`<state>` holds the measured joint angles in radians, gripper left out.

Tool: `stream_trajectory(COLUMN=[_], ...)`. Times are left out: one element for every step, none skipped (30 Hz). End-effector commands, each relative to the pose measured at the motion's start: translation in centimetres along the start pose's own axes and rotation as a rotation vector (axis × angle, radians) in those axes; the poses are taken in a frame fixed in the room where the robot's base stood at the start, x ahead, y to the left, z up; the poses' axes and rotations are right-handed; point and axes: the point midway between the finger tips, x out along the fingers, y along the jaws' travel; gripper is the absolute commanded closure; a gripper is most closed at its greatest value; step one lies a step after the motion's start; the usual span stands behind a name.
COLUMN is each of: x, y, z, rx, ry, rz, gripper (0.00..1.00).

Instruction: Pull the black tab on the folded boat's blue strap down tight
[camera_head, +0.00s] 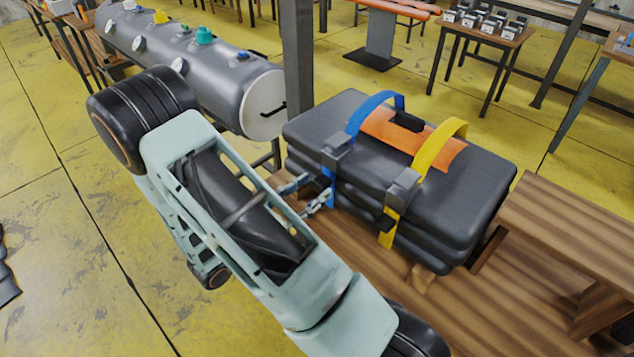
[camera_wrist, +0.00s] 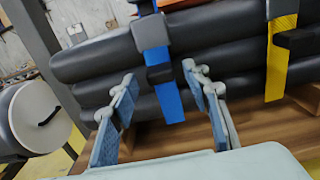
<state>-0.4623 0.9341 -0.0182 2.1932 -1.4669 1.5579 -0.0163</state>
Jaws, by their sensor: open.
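The folded boat (camera_head: 450,200) is a stack of dark grey layers on a wooden bench. Its blue strap (camera_head: 372,110) runs over the top, through a grey buckle (camera_head: 338,150), and down the near side. In the wrist view the blue strap (camera_wrist: 170,103) hangs down the boat's front (camera_wrist: 95,65) below the buckle (camera_wrist: 152,30). A dark band, apparently the black tab (camera_wrist: 160,73), crosses it. My gripper (camera_head: 312,192) is open beside the strap. In the wrist view my gripper's fingers (camera_wrist: 165,100) stand either side of the strap's lower end. I cannot tell whether they touch it.
A yellow strap (camera_head: 435,145) with its own buckle and black tab (camera_wrist: 298,43) is to the right. An orange patch (camera_head: 385,127) with a black handle lies on top. A grey tank (camera_head: 190,55) and a post (camera_head: 297,60) stand behind left. The wooden bench (camera_head: 375,250) lies below.

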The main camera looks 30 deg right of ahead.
Motion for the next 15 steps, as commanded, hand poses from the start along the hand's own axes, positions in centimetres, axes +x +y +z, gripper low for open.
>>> stream_trajectory(x=[0.7,1.1,1.4,1.6,1.8,2.0,2.1,2.2,2.2,2.2,2.2,2.2,2.2,2.2,2.2], y=[0.0,0.0,0.0,0.0,0.0,0.0,0.0,0.0,0.0,0.0,0.0,0.0,0.0,0.0,0.0], z=[0.1,0.1,0.1,0.1,0.0,0.0,0.0,0.0,0.0,0.0,0.0,0.0,0.0,0.0,0.0], rx=[-0.001,-0.001,-0.001,-0.001,-0.001,0.0,0.0,0.0,0.0,0.0,0.0,0.0,0.001,0.001,0.001], ry=[-0.001,-0.001,-0.001,0.0,0.0,0.0,0.0,0.0,0.0,0.0,0.0,0.0,0.0,0.0,0.0], rz=[-0.002,-0.002,-0.002,-0.001,0.0,0.0,0.0,0.0,0.001,0.001,0.001,0.001,0.001,0.001,0.001], gripper=[0.56,0.56,0.56,0.56,0.56,0.56,0.56,0.56,0.56,0.56,0.56,0.56,0.56,0.56,0.56])
